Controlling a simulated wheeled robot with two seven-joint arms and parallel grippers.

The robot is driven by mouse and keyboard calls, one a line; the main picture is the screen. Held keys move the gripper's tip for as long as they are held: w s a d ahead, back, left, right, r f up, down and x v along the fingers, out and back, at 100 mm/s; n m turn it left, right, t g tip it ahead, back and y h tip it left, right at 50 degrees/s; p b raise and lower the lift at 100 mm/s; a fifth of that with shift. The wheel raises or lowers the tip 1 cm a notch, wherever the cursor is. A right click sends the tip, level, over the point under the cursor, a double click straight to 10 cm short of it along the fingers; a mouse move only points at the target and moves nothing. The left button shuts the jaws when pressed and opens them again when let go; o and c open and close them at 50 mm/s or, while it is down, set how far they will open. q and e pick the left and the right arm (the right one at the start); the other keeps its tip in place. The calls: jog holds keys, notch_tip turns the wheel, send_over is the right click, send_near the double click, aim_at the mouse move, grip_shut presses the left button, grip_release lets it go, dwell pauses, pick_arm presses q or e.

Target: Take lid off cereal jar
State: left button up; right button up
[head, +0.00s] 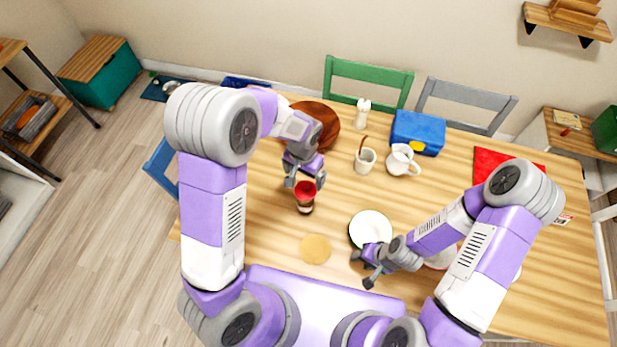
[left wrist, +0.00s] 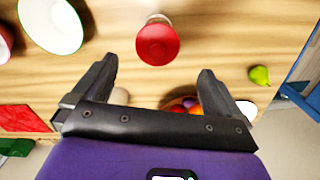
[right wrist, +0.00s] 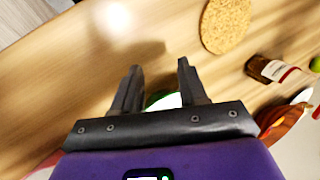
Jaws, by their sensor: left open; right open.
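The cereal jar (head: 306,208) stands upright on the wooden table, with a round red lid (head: 302,188) on top. The lid also shows in the left wrist view (left wrist: 157,46), just beyond the fingertips and between their lines. My left gripper (head: 305,183) is open and empty, its fingers close to the lid at either side; I cannot tell if they touch it. In the right wrist view the jar's brown body and pale label (right wrist: 273,69) show at the right. My right gripper (head: 362,270) is open and empty, low over the table near the white plate.
A mug (head: 365,162), a white pitcher (head: 402,161) and a blue box (head: 417,133) stand farther back. A brown round bowl (head: 325,117) is behind my left gripper.

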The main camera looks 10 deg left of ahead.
aim_at(306, 185)
pick_arm(q)
jog(key=f, duration=0.6)
jog(key=shift+w+d+f, duration=0.15)
jog(key=shift+d+f, duration=0.15)
jog(key=c, duration=1.1)
